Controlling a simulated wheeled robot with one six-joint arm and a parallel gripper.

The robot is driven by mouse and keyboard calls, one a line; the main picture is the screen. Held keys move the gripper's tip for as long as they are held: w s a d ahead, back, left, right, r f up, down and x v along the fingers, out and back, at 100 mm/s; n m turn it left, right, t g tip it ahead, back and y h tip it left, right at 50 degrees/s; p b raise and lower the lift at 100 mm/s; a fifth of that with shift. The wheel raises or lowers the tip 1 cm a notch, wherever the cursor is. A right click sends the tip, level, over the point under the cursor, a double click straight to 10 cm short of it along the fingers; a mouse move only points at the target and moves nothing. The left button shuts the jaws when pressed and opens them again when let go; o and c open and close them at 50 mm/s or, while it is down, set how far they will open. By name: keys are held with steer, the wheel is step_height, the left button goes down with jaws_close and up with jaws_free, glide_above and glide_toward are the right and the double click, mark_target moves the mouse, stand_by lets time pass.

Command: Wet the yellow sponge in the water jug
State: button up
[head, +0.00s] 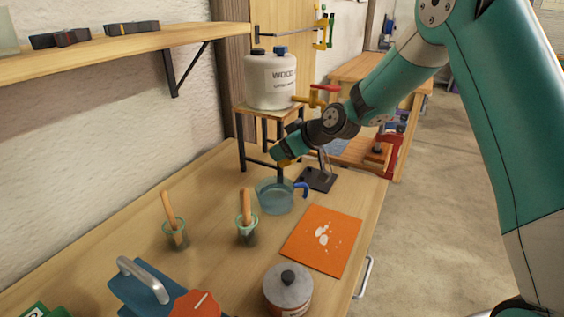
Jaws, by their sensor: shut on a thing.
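The water jug (273,198) is a clear bluish vessel with a blue handle on its right. It stands upright on the wooden workbench. My gripper (281,177) points down at the jug's mouth, with its dark fingers at or just inside the rim. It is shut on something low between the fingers. No yellow sponge shows clearly anywhere on the bench; what the fingers hold is hidden by the jug wall and too small to make out. I cannot tell whether it touches the water.
Two glass pots with wooden handles (175,232) (246,227) stand left of the jug. An orange mat (322,241) with pale spots lies to the right, a lidded tin (288,289) in front. A white wood-glue container (271,82) sits on a stand behind.

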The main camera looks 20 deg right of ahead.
steer(key=shift+w+f+b, duration=0.1)
steer(key=shift+f+b, duration=0.4)
steer(key=shift+f, duration=0.35)
steer(key=shift+f, duration=0.15)
